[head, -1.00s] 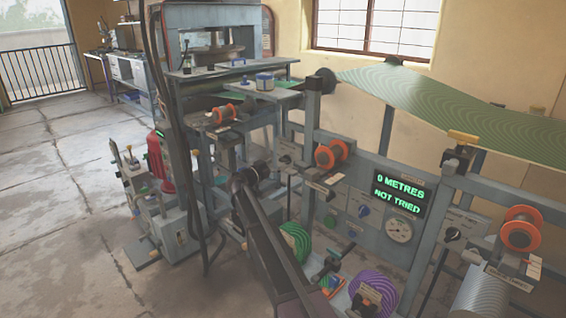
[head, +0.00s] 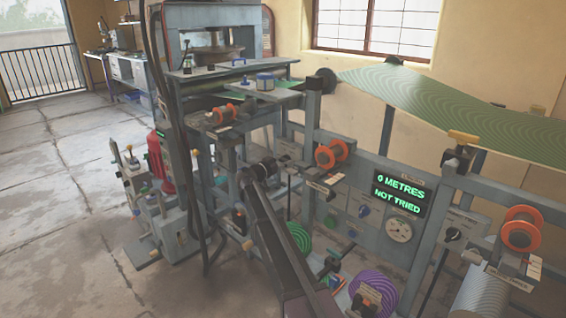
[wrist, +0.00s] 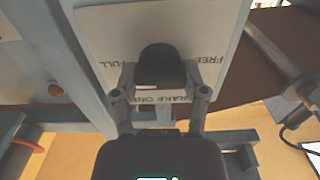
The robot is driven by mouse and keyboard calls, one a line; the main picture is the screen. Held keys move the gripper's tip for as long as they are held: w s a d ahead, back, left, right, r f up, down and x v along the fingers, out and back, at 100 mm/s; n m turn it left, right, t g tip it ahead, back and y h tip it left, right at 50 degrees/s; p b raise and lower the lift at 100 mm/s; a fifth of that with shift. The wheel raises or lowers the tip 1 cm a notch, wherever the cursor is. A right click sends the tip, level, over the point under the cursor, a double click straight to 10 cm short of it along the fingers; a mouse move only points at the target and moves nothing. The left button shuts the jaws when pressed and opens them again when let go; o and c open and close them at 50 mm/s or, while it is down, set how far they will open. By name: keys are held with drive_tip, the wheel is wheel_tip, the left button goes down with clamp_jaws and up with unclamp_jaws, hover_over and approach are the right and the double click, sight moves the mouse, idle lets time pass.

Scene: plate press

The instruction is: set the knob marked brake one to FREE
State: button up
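The brake one knob (wrist: 162,62) is a dark, rounded knob on a pale plate (wrist: 100,30), seen upside down in the wrist view. The plate has FREE on the picture's right, FULL on its left, and a partly covered BRAKE ONE label below. I cannot tell which way the knob points. My gripper (wrist: 161,78) is open in front of the plate, with one finger at each side of the knob. I cannot tell whether the fingers touch it. In the head view my arm stands before the machine, and the gripper is not clearly visible.
Blue-grey frame bars (wrist: 52,60) run close beside the plate. Orange spools (head: 333,154), a green display (head: 401,190) reading 0 METRES NOT TRIED, and a gauge (head: 399,229) are on the machine. Open floor (head: 60,220) lies to the left.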

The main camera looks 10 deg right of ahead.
drive_tip(key=shift+c, duration=0.8)
